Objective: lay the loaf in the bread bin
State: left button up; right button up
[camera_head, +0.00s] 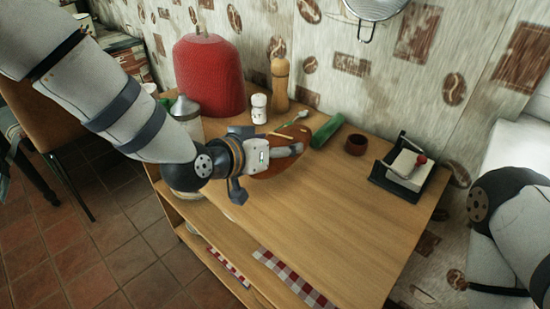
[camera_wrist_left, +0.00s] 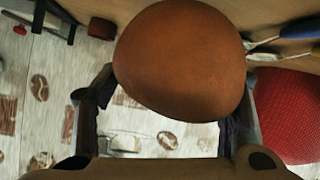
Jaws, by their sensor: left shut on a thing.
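The loaf (camera_head: 284,166) is a smooth brown, rounded shape over the wooden worktop, partly hidden by my left gripper (camera_head: 288,150). My left gripper is shut on it. In the left wrist view the loaf (camera_wrist_left: 180,60) fills the upper middle, between the two dark fingers (camera_wrist_left: 170,105). I cannot tell from these frames whether its underside touches the worktop. I cannot make out a bread bin in either view. My right arm shows at the right edge of the head view, but its gripper is out of the picture.
The wooden worktop (camera_head: 310,220) is clear at front and right. Behind stand a red domed cover (camera_head: 208,75), white shaker (camera_head: 259,108), wooden mill (camera_head: 280,85), green object (camera_head: 327,130), brown pot (camera_head: 356,145) and black holder (camera_head: 390,182). A strainer (camera_head: 375,8) hangs above.

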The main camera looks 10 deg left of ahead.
pick_arm(q)
jog(key=shift+a+f, duration=0.1)
jog(key=shift+f, duration=1.7)
jog(key=o, duration=1.5)
